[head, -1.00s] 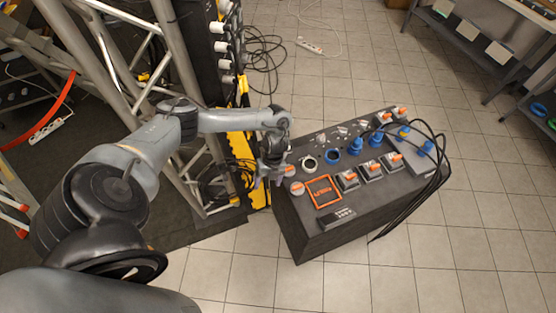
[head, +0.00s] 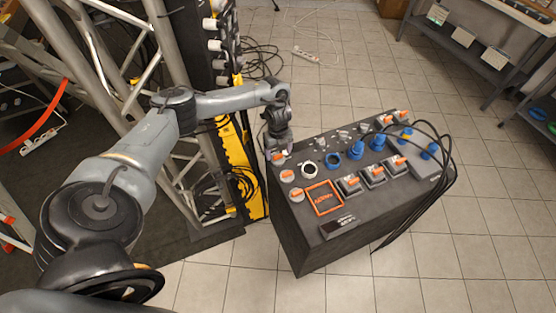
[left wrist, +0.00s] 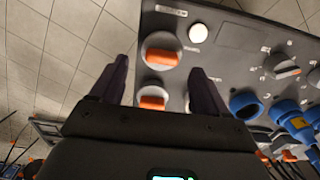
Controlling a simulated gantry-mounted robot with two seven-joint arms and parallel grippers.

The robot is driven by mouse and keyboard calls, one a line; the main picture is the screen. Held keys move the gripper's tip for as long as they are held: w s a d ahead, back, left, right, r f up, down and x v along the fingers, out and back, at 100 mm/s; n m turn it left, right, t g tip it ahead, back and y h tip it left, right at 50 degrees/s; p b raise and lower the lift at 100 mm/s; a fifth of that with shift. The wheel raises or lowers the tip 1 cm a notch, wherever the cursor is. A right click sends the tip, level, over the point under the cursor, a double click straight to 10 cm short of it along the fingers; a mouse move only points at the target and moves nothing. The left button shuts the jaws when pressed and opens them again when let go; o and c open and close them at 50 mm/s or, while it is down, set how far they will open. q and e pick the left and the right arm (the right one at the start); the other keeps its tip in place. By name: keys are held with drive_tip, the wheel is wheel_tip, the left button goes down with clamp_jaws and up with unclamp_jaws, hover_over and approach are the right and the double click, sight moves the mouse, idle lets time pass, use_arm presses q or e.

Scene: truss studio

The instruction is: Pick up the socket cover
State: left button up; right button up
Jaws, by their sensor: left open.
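My left gripper (head: 277,156) hangs over the far left corner of the grey control box (head: 300,235). Its two dark fingers (left wrist: 160,72) are open and empty in the left wrist view. A round knob with an orange grip (left wrist: 161,51) lies beyond and between the fingertips, and another orange-gripped knob (left wrist: 152,97) sits nearer. Blue round socket parts (head: 333,160) stand on the box to the right of the gripper; one also shows in the wrist view (left wrist: 245,104). I cannot tell for certain which part is the socket cover. My right gripper is out of view.
Black cables (head: 449,170) loop off the box's right side. An orange-framed panel (head: 323,198) and several orange-topped switches (head: 374,174) cover its top. Metal truss (head: 172,60) and a yellow strip (head: 230,160) stand close on the left. Tiled floor is open in front.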

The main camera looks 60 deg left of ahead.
sight(278, 155)
use_arm(q)
drive_tip(key=shift+w+a+f+b, duration=0.1)
drive_tip(key=shift+a+f+b, duration=0.05)
drive_tip(key=shift+f, duration=1.15)
drive_tip(key=shift+a+f+b, duration=0.1)
drive_tip(key=shift+f+b, duration=0.05)
drive_tip(key=shift+f, duration=1.15)
drive_tip(key=c, duration=0.9)
drive_tip(key=shift+r, duration=0.2)
